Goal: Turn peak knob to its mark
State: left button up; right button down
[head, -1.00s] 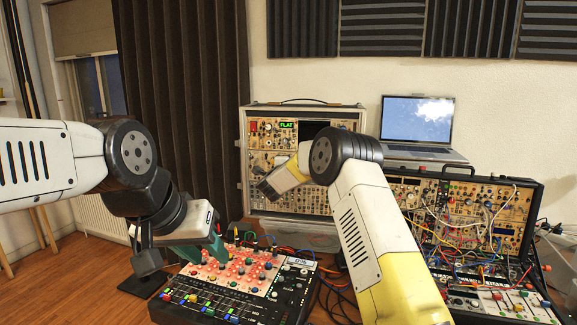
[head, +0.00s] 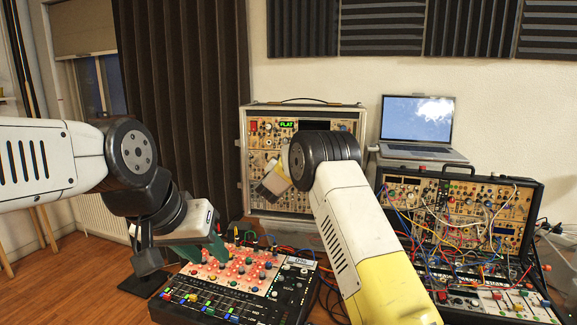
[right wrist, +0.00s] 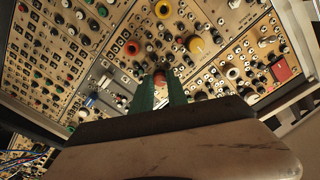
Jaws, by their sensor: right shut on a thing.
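My left gripper (head: 202,250) has green fingers that look apart, low over the mixer-like unit (head: 255,305) at the front, with no held thing visible.
An open synth case (head: 520,190) with many patch cables stands at the right. A laptop (head: 418,120) stands behind it. Loose cables lie around the front unit.

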jog(key=shift+d+f+n+t+y, duration=0.1)
jog(key=shift+n+t+y, duration=0.1)
jog(key=shift+n, duration=5.1)
jog(key=shift+d+f+n+t+y, duration=0.1)
jog(key=shift+n+t, duration=0.1)
jog(key=shift+n, duration=5.1)
jog(key=c, duration=1.3)
grip_release()
jog(key=shift+r, duration=0.1)
jog(key=shift+s+a, duration=0.1)
